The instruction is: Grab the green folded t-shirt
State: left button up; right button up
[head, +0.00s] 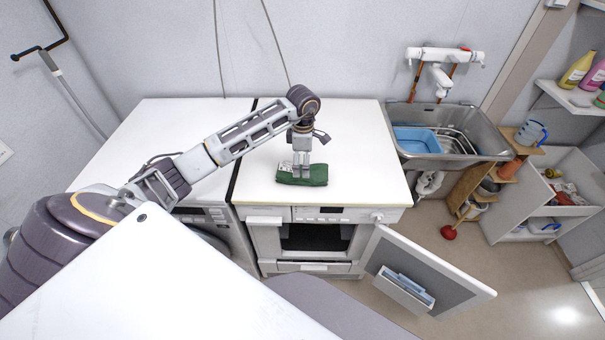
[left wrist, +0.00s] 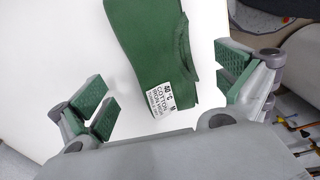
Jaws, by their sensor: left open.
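The green folded t-shirt (head: 316,176) lies on the white top of the right-hand machine, near its front edge. In the left wrist view the t-shirt (left wrist: 148,35) shows a white label with black print. My left gripper (head: 301,175) points down over the t-shirt. In the left wrist view its green-padded fingers (left wrist: 163,98) are spread wide, with the labelled end of the t-shirt between them. No grip on the cloth shows. My right gripper is not in view.
The right-hand machine's white top (head: 355,130) is otherwise clear. Its front door (head: 425,280) hangs open. A metal sink (head: 465,125) with a blue basin (head: 415,139) stands to the right. An open cabinet (head: 560,195) and a plunger (head: 449,232) are farther right.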

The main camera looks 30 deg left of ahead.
pick_arm(q)
jog(key=shift+s+f+p, duration=0.15)
jog(key=shift+f+p, duration=0.35)
jog(key=shift+f, duration=1.95)
jog(key=c, duration=1.2)
